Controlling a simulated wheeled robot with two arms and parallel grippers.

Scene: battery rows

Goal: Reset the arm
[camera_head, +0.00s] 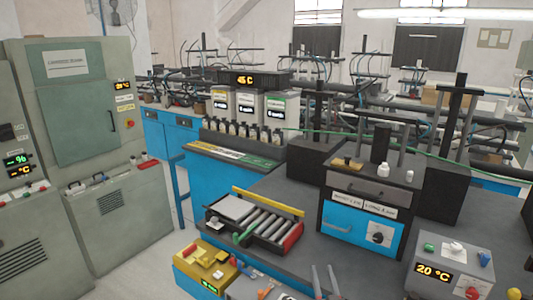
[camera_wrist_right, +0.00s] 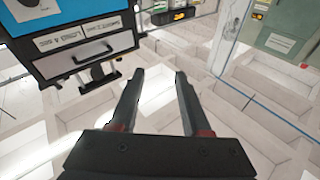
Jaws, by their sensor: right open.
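My right gripper (camera_head: 324,270) shows at the bottom of the head view, its two grey fingers pointing up in the picture. In the right wrist view its dark fingers (camera_wrist_right: 160,75) stand apart with nothing between them. The gripper is open and empty. My left gripper is in neither view.
A blue-fronted drawer unit (camera_head: 345,237) stands on the dark bench, and shows in the wrist view (camera_wrist_right: 85,45). A tray of grey cylinders (camera_head: 265,222), a yellow device (camera_head: 190,257) and a 20 °C box (camera_head: 450,262) are nearby. Cabinets (camera_head: 75,110) stand left.

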